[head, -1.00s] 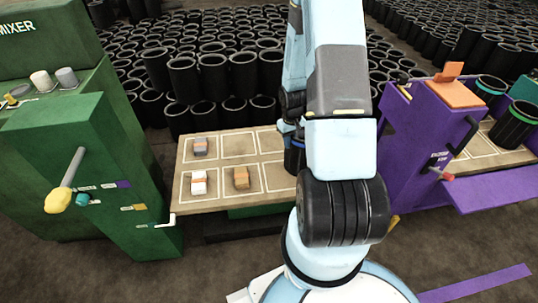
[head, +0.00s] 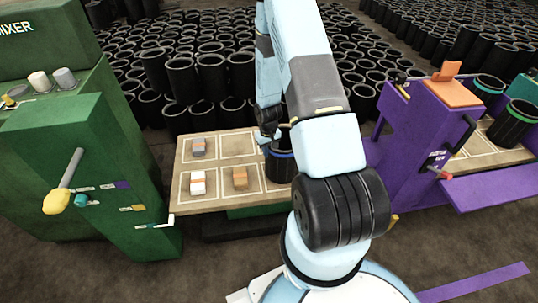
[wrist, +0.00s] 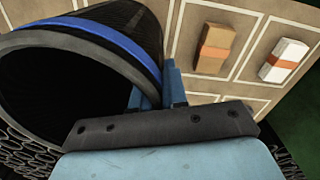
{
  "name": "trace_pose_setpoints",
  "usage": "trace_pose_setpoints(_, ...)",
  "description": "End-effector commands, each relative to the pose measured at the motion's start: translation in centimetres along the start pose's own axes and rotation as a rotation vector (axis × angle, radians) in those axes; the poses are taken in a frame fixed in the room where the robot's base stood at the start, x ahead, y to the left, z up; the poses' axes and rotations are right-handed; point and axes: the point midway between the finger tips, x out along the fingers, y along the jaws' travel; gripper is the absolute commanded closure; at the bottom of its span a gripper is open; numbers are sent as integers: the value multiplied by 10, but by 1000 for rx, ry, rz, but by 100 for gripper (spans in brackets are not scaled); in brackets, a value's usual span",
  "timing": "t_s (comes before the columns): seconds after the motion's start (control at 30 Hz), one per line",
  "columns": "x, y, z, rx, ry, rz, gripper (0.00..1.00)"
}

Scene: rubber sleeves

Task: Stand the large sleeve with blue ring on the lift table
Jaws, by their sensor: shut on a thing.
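The large black sleeve with a blue ring (head: 280,170) is upright over the right end of a beige table (head: 215,200) marked with white-outlined squares. I cannot tell whether its base touches the table. My gripper (head: 270,138) is at the sleeve's rim, partly hidden by the arm. In the wrist view the sleeve (wrist: 110,25) fills the left side, its open mouth facing the camera. There my gripper (wrist: 155,88) is shut on the sleeve's wall, one blue finger inside and one outside. Nothing in view is clearly labelled as the lift table.
Blocks with orange bands (head: 240,178) sit on the table's left squares. A green mixer (head: 90,150) stands left, a purple machine (head: 420,135) right. Another sleeve with a green ring (head: 512,122) stands on the far-right table. Many black sleeves (head: 200,75) crowd the back.

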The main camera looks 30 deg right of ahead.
Motion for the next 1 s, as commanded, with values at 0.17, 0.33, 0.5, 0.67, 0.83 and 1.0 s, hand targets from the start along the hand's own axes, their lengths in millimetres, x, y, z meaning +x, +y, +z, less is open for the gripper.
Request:
trace_pose_setpoints(0.17, 19, 1, 0, 1, 0, 1, 100)
trace_pose_setpoints(0.33, 22, 1, 0, 1, 0, 1, 100)
trace_pose_setpoints(0.5, 22, 0, 0, 1, 0, 1, 100)
trace_pose_setpoints(0.67, 23, 0, 1, 0, -1, 0, 77)
trace_pose_setpoints(0.83, 23, 0, 1, 0, -1, 0, 61)
trace_pose_setpoints(1.0, 23, 0, 1, 0, -1, 0, 61)
